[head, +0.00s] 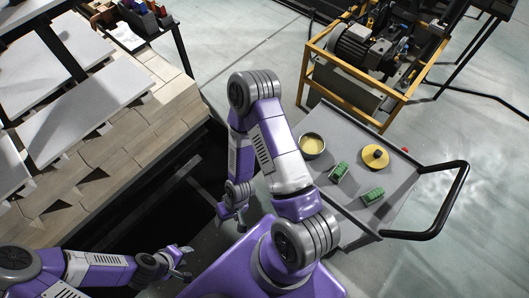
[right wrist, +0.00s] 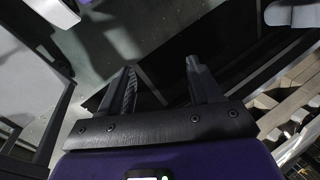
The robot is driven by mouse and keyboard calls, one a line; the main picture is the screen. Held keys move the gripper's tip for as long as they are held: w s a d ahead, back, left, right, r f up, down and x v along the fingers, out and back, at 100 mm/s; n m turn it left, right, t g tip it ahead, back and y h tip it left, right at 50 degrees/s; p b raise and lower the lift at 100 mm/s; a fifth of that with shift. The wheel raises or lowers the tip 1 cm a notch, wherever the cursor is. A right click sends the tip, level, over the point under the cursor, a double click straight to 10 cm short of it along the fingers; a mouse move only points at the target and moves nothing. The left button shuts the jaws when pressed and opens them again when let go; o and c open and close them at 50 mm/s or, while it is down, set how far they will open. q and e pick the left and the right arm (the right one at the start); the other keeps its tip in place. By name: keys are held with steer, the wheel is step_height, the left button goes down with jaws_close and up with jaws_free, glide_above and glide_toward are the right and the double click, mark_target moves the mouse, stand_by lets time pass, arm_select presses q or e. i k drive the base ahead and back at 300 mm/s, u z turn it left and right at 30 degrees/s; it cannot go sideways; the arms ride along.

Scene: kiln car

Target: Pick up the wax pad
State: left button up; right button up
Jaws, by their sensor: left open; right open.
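A round yellow pad with a dark knob on top, which looks like the wax pad (head: 375,156), lies on the grey cart top (head: 400,185) at the right. My right gripper (head: 238,216) is left of the cart, well apart from the pad, and points down. In the right wrist view its two dark fingers (right wrist: 160,72) are spread with nothing between them. My left gripper (head: 184,262) is open and empty at the lower left, far from the cart. The pad does not show in the right wrist view.
On the cart, a bowl with yellow contents (head: 311,144) and two green blocks (head: 339,172) (head: 373,196) stand near the pad. A black handle (head: 447,205) edges the cart's right. A yellow-framed machine (head: 355,55) stands behind. Brick stacks with pale slabs (head: 65,120) fill the left.

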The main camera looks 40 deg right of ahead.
mark_target(339, 171)
steer(key=z, duration=1.6)
steer(key=k, duration=0.4)
steer(key=z, duration=0.2)
steer(key=i, duration=0.85)
